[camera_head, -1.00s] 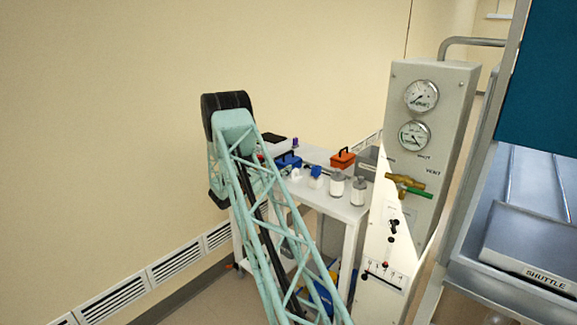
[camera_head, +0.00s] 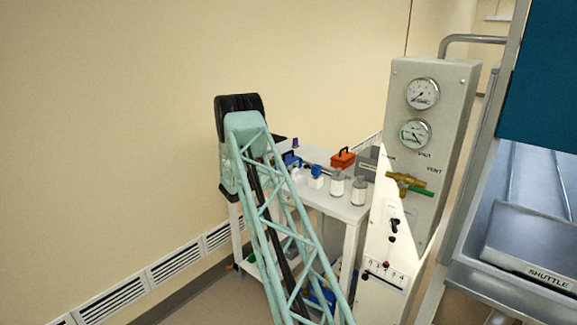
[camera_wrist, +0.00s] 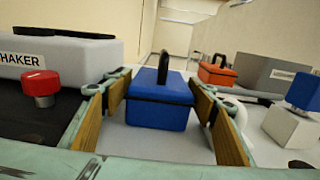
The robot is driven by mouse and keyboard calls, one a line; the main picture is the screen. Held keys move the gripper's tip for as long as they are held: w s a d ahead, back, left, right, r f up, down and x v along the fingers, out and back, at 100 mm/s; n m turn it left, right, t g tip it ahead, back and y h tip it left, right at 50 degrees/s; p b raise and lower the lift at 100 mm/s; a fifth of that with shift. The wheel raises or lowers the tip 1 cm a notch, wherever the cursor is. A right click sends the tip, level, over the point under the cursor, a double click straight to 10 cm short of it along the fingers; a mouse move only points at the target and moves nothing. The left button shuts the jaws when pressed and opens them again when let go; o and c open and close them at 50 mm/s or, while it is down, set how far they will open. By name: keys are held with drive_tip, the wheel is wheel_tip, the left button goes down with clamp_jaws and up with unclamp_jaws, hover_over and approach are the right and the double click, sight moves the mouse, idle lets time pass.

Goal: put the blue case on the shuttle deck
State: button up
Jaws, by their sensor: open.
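The blue case (camera_wrist: 160,98), with a black handle on top, stands upright on the white table between the two fingers of my gripper (camera_wrist: 163,115) in the wrist view. My gripper is open, with a finger on each side of the case; I cannot tell whether either finger touches it. In the head view the blue case (camera_head: 291,160) is mostly hidden behind my arm, and my gripper is hidden there too. The shuttle deck (camera_head: 535,240), a grey plate labelled SHUTTLE, is at the far right, and the part in view is empty.
An orange case (camera_head: 343,158), a grey bin (camera_head: 368,163), a blue-capped white block (camera_head: 316,177) and grey-lidded jars (camera_head: 358,190) stand on the table. A shaker with a red knob (camera_wrist: 41,84) is left of my gripper. A gauge panel (camera_head: 425,150) stands between table and shuttle.

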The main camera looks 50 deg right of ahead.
drive_tip(key=shift+c, duration=0.8)
drive_tip(key=c, duration=0.8)
drive_tip(key=shift+r, duration=0.2)
drive_tip(key=shift+r+p, duration=1)
drive_tip(key=shift+r, duration=3.85)
